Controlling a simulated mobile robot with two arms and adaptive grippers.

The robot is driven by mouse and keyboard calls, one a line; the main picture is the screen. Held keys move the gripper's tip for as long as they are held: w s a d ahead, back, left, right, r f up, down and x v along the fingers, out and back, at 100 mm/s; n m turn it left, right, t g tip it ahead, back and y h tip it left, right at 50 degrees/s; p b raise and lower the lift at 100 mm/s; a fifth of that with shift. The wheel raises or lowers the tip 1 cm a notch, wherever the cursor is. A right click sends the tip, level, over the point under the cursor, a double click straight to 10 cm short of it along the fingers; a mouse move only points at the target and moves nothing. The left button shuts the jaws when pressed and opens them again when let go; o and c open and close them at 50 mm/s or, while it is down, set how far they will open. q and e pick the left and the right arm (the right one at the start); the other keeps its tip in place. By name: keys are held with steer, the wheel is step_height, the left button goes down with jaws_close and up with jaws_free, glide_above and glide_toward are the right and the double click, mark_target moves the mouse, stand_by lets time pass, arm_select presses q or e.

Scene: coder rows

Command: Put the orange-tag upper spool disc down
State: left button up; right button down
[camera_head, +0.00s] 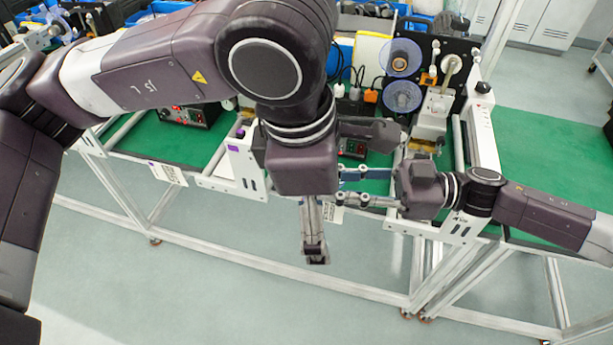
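Two round translucent blue spool discs are on the black upright panel at the back right. The upper spool disc (401,57) has a brownish centre, and the lower spool disc (402,97) is just below it. A small orange tag (428,79) shows beside them. My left gripper (315,254) points down at the middle, in front of the bench edge and well away from the discs. Its fingers are seen edge-on, so its opening and any held thing are unclear. My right gripper (338,186) points left below the discs, fingers spread apart. Its tips are partly hidden by my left gripper.
A green-topped bench (165,143) with a white frame runs across the view. Black devices (190,115) with red displays stand on it. My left arm hides much of the middle. Blue bins (158,10) are at the back. The front floor is clear.

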arm_select(q)
step_height(320, 180, up, 4)
steer(key=w+a+t+y, duration=0.1)
steer(key=a+t, duration=0.1)
steer(key=t, duration=0.4)
steer(key=x, duration=1.2)
steer(key=shift+a+r, duration=0.1)
steer(key=c, duration=1.3)
steer(key=shift+o, duration=0.2)
arm_select(e)
steer(key=c, duration=1.5)
jaws_free()
steer(key=shift+c, duration=0.2)
